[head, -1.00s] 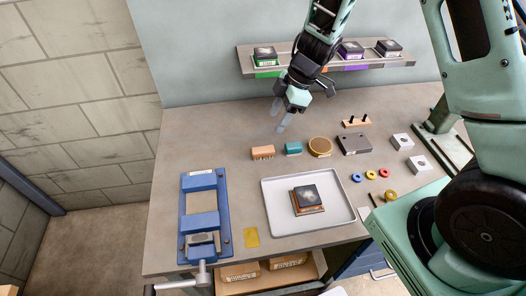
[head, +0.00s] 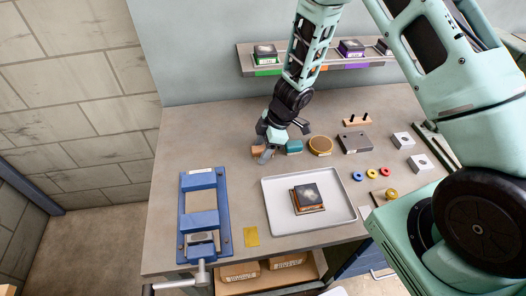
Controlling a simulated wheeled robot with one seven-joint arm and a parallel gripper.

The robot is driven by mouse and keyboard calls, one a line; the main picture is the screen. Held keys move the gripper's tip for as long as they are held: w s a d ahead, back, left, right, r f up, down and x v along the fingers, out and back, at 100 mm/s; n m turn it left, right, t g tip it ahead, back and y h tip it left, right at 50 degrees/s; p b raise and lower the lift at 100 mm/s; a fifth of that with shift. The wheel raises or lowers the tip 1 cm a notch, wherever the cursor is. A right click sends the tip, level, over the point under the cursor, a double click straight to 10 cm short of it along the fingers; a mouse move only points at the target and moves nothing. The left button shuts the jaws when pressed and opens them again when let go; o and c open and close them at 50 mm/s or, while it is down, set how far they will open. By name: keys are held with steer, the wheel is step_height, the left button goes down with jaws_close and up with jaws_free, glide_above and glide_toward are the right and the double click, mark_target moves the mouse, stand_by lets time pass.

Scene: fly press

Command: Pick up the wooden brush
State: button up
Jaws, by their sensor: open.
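The wooden brush (head: 257,151) is a small orange-brown block on the table, left of the teal block (head: 294,147).
A round tan disc (head: 320,145) and a grey block (head: 354,142) stand to the right. A pale tray (head: 335,218) with a dark stacked block (head: 308,197) lies in front. A blue fixture (head: 222,210) is at the left. A shelf (head: 330,66) runs along the wall behind.

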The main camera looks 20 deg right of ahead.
mark_target(262, 148)
steer(key=c, duration=1.1)
step_height(262, 148, up, 10)
steer(key=shift+f+p, duration=0.1)
steer(key=shift+p, duration=0.55)
steer(key=shift+o, duration=0.7)
